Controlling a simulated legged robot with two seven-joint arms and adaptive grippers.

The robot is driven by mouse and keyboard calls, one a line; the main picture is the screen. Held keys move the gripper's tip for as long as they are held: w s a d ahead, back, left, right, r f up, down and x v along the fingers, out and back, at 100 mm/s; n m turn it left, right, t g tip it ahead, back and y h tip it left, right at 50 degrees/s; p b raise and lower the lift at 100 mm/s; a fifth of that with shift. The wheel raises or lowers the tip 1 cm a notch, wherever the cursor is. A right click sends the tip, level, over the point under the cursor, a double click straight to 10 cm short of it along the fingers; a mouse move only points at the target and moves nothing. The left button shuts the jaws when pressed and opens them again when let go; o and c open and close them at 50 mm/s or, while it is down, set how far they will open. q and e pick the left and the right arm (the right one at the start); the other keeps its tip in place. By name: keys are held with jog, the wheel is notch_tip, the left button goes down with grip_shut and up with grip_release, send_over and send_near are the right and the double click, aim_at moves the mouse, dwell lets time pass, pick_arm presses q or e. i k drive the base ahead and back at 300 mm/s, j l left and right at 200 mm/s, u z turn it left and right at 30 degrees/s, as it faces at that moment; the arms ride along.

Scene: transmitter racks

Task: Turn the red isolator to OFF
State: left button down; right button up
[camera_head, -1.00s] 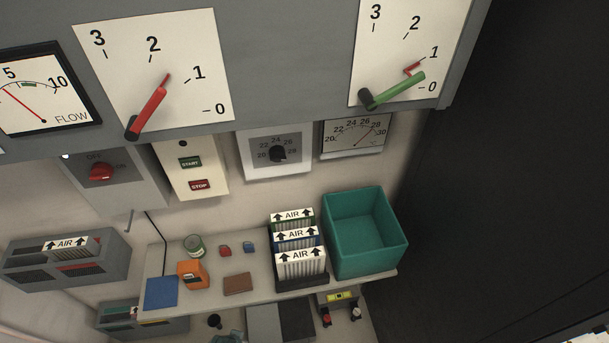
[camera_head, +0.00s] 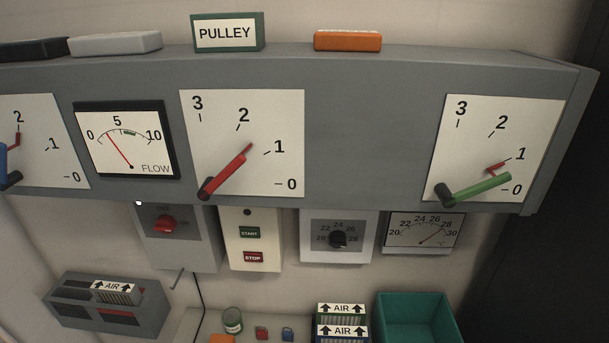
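The red isolator (camera_head: 165,224) is a red rotary knob on a grey box (camera_head: 202,250) mounted under the left part of the grey panel. Small lettering shows around the knob, with a label at its right side that looks like ON; the rest is too small to read surely. The knob looks turned roughly sideways. A small white light (camera_head: 139,203) shows at the box's top left. Neither of my grippers is in view.
The grey panel (camera_head: 370,150) overhangs the box, carrying red (camera_head: 228,174) and green (camera_head: 478,189) levers. A start/stop box (camera_head: 253,215) stands right of the isolator. A grey filter holder (camera_head: 70,310) is below left. A teal bin (camera_head: 420,300) is at lower right.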

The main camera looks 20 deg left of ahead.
aim_at(166, 223)
jog(key=u, duration=1.45)
jog(key=k+j, duration=0.05)
jog(key=k, duration=0.05)
